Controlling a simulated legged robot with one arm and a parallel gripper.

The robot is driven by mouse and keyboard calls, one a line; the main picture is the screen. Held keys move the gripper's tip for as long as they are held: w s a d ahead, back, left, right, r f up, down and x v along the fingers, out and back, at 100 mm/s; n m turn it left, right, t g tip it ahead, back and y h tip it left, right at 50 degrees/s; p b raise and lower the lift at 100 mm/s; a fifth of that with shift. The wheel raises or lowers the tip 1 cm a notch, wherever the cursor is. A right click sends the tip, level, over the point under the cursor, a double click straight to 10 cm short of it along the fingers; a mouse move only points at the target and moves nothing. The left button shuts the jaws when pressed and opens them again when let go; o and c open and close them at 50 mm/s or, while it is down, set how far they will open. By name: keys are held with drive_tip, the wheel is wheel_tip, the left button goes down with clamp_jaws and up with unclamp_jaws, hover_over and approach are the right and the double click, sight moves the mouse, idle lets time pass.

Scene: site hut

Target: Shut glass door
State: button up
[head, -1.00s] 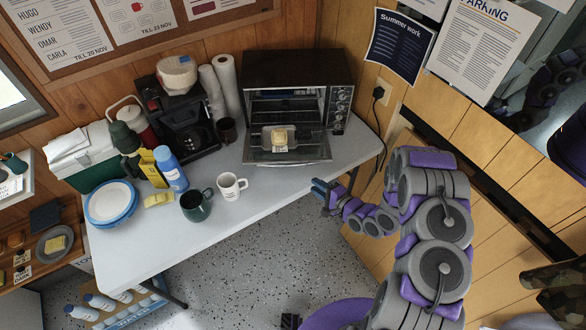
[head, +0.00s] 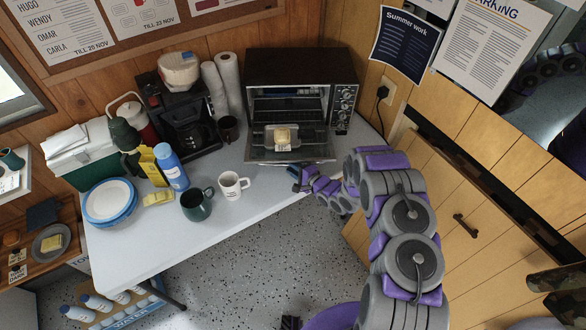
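A black toaster oven (head: 300,68) stands at the back right of the white table. Its glass door (head: 268,154) is folded down, open and about level, in front of the oven. A small pale yellow block on a light tray or dish (head: 281,136) sits at the oven's mouth, over the door; exactly what bears it I cannot tell. My gripper (head: 297,174) is just below the door's right front part, near the table's right edge. It is small and dark here, and its fingers are not clear. Whether it touches the door I cannot tell.
A white mug (head: 232,186) and a dark green mug (head: 196,205) stand on the table (head: 140,245) left of my gripper. A coffee maker (head: 190,125) and paper towel rolls (head: 229,84) stand left of the oven. The wooden wall is close on the right.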

sight(295, 158)
drive_tip(key=shift+d+r, duration=0.1)
drive_tip(key=shift+d, duration=0.55)
drive_tip(key=shift+c, duration=0.2)
drive_tip(key=shift+a, duration=0.1)
drive_tip(key=c, duration=0.3)
drive_tip(key=shift+a, duration=0.3)
clamp_jaws()
drive_tip(key=shift+m+g+h, duration=0.3)
drive_tip(key=shift+m+g, duration=0.1)
drive_tip(key=shift+g, duration=0.2)
wheel_tip(295, 158, up, 4)
drive_tip(key=p, duration=0.5)
drive_tip(key=shift+w, duration=0.15)
drive_tip(key=shift+w+r+m+g+p, duration=0.1)
drive_tip(key=shift+r+m+g+p, duration=0.2)
drive_tip(key=shift+p, duration=0.35)
drive_tip(key=shift+w+r+g+p, duration=0.1)
drive_tip(key=shift+r+p, duration=0.25)
drive_tip(key=shift+p, duration=0.25)
drive_tip(key=shift+f, duration=0.1)
